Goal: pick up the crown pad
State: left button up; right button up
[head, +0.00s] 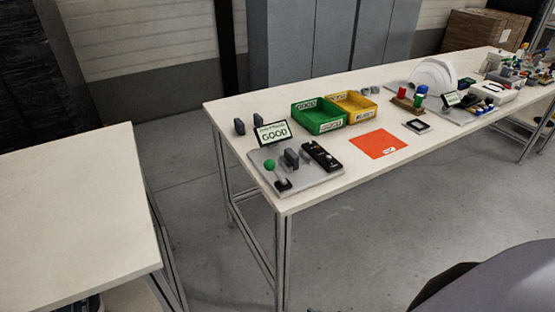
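I cannot make out for sure which item is the crown pad. A small dark, flat piece with a pale centre (416,125) lies on the long white table (372,165), right of an orange sheet (378,144). A white helmet shell (434,74) stands farther back on the same table. Neither of my grippers is in view.
A grey board (322,181) with a "GOOD" sign (273,133) and a green-knobbed lever (270,165) sits at the table's near end. Green (318,117) and yellow (353,106) bins stand behind. Another table (75,215) is at left, with open floor between. Clutter fills the far right.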

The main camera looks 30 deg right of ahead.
aim_at(290, 155)
jog(key=l+u, duration=0.2)
jog(key=u, duration=0.95)
jog(key=k+l+u, duration=0.1)
jog(key=l+u, duration=0.3)
jog(key=k+l+u, duration=0.1)
jog(key=u, duration=0.3)
jog(key=k+l+u, duration=0.9)
jog(key=k+l, duration=0.35)
jog(key=k, duration=0.25)
jog(key=k+l, duration=0.2)
jog(key=k, duration=0.2)
